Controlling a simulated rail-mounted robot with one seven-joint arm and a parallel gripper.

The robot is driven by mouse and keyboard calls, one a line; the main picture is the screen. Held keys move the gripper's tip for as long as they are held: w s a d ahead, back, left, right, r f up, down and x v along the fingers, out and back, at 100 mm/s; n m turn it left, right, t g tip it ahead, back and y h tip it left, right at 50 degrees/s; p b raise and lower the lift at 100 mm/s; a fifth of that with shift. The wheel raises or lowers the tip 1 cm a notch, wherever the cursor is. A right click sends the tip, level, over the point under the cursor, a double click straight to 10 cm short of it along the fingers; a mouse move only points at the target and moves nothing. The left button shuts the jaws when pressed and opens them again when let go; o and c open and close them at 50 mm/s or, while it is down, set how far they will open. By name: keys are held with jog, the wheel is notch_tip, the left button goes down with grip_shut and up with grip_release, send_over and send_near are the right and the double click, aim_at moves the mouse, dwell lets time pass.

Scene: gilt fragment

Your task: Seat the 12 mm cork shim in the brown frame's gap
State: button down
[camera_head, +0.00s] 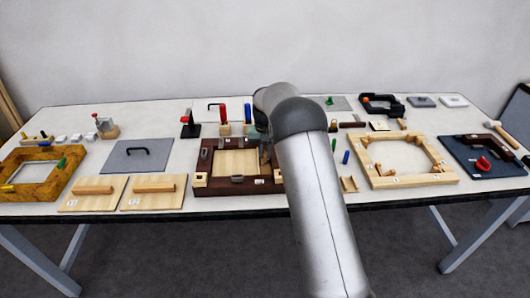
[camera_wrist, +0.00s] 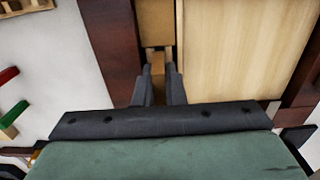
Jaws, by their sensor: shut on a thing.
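The brown frame (camera_head: 225,190) lies on the table with a pale wood panel inside it. In the wrist view its dark side rail (camera_wrist: 112,40) is left of the pale panel (camera_wrist: 225,50), with a narrow gap between them. My gripper (camera_wrist: 160,68) is over this gap, its fingers shut on a small tan piece, which I take to be the cork shim (camera_wrist: 159,88). The fingers hide much of it, and I cannot tell how deep it sits. Another tan strip (camera_wrist: 155,22) lies in line ahead of the fingertips. In the head view my arm covers the frame's right side.
A yellow-brown frame (camera_head: 18,192) and two panels with wooden handles (camera_head: 92,195) are at the left. A pale wood frame (camera_head: 385,182) is at the right. Red and blue upright tools (camera_head: 223,120) stand behind the brown frame. Table between objects is bare.

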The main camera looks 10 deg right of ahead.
aim_at(265, 149)
jog(key=shift+f+b, duration=0.4)
jog(key=shift+f, duration=0.3)
jog(key=c, duration=1.4)
grip_release()
jog(key=shift+c, duration=0.2)
notch_tip(265, 149, up, 18)
jog(key=b, duration=0.1)
jog(key=shift+f, duration=0.2)
jog(key=s+r, duration=0.3)
jog(key=s, duration=0.7)
jog(key=s+f, duration=0.3)
jog(key=s, duration=0.8)
jog(key=s+f+n, duration=0.1)
jog(key=s+f, duration=0.2)
jog(key=s, duration=0.8)
jog(key=s+f, duration=0.3)
jog(key=s, duration=0.8)
jog(key=shift+f+n+t, duration=0.3)
jog(key=shift+f, duration=0.05)
